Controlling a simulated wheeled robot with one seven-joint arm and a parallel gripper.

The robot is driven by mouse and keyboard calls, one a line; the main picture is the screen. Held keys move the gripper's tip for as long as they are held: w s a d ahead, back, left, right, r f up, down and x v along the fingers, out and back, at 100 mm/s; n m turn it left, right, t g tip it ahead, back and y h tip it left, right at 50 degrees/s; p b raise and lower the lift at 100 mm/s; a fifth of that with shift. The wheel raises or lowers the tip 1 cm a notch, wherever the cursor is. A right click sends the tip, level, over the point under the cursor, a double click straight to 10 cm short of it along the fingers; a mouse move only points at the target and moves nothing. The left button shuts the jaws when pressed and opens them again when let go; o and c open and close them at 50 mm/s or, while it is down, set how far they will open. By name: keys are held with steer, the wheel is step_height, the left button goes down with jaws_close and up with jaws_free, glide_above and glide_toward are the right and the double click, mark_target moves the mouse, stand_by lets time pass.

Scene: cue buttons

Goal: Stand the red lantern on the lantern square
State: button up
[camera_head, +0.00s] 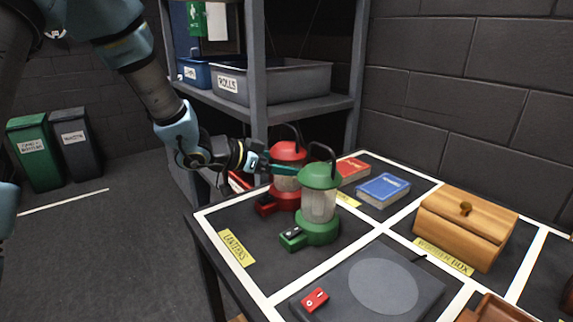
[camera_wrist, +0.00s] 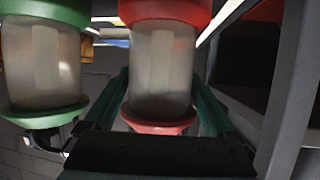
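The red lantern (camera_head: 287,182) is upright at the back of the square labelled LANTERNS (camera_head: 236,248), behind and left of the green lantern (camera_head: 318,205). I cannot tell whether its base touches the table. My gripper (camera_head: 285,168) is level with its glass, just under the red cap. In the wrist view the red lantern (camera_wrist: 160,70) appears upside down between my teal fingers (camera_wrist: 162,98), which lie close along both sides of the glass. Whether they press on it is unclear. The green lantern (camera_wrist: 42,65) is close beside the left finger.
A red book (camera_head: 352,170) and a blue book (camera_head: 383,190) lie behind to the right. A wooden box (camera_head: 465,225), a dark plate with a grey disc (camera_head: 385,285) and a red switch (camera_head: 315,299) are on the table. A shelf post (camera_head: 256,80) rises just behind my gripper.

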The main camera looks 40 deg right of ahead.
steer(key=shift+o, duration=0.5)
steer(key=shift+r, duration=0.15)
steer(key=shift+w+a+r, duration=0.1)
steer(key=shift+a, duration=0.1)
steer(key=v, duration=1.1)
steer(key=shift+a, duration=0.3)
